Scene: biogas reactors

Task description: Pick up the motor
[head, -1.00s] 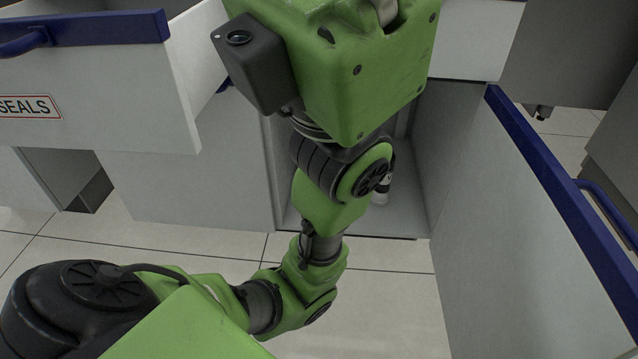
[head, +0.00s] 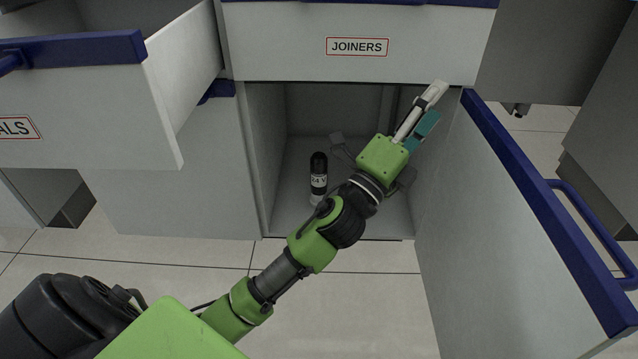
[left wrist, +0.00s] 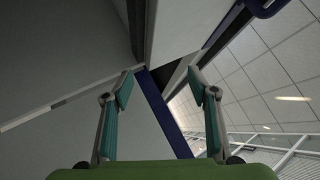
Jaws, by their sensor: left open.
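The motor (head: 318,178) looks to be the dark cylinder with a white "24 V" label and a pale lower end. It stands upright on the floor of the open cabinet in the head view. My left gripper (head: 430,108) is to the right of it and higher in the picture, by the cabinet's right side, pointing up and right. The motor is apart from the gripper. In the left wrist view, the two teal-padded fingers (left wrist: 161,82) are spread with nothing between them, and the motor does not show. My right gripper is not in view.
The cabinet (head: 273,165) is open, its blue-edged door (head: 545,205) swung out to the right. Above is the "JOINERS" drawer (head: 290,45). An open drawer (head: 75,105) juts out at left.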

